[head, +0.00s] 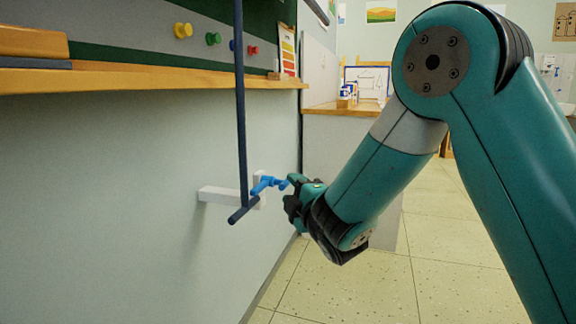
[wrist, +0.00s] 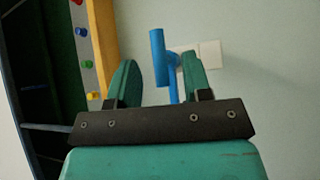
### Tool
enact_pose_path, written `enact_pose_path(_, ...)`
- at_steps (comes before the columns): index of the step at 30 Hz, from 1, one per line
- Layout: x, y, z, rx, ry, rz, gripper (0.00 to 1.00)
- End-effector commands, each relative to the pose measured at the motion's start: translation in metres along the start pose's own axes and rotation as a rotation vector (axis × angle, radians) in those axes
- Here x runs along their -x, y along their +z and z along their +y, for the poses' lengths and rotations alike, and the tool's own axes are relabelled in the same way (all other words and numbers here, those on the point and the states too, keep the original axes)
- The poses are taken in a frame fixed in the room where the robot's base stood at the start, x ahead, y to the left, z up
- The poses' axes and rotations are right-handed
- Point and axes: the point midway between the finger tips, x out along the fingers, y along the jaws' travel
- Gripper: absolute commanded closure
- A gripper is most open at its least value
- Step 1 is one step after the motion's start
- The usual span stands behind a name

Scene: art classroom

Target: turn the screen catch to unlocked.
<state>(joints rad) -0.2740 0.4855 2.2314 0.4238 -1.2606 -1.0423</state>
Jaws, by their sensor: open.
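The blue screen catch (head: 266,184) sits on a white bracket (head: 222,196) at the wall below the ledge, beside the foot of a dark blue upright bar (head: 240,110). My gripper (head: 290,184) is just right of the catch in the head view, its fingers partly hidden there by its own body. In the wrist view my gripper (wrist: 160,72) is open. The blue catch handle (wrist: 158,56) stands upright in the gap between the two green fingers, nearer the right one. A white plate (wrist: 209,54) shows behind. I cannot tell whether a finger touches the catch.
A wooden ledge (head: 150,78) runs along the wall above the catch, under a green board (head: 130,54) with coloured magnets. A counter (head: 345,108) stands beyond the wall corner. The tiled floor (head: 370,285) below is clear.

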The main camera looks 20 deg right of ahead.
Motion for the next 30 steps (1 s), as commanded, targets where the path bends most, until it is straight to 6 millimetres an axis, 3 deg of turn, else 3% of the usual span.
enact_pose_path(6,-0.030,0.001,0.001,-0.001,0.001,-0.002,0.55)
enact_pose_path(18,-0.037,0.000,-0.001,0.001,-0.001,0.000,0.55)
enact_pose_path(24,-0.037,0.000,0.000,0.001,0.001,0.000,1.00)
enact_pose_path(30,-0.037,0.003,0.001,-0.002,0.002,-0.001,1.00)
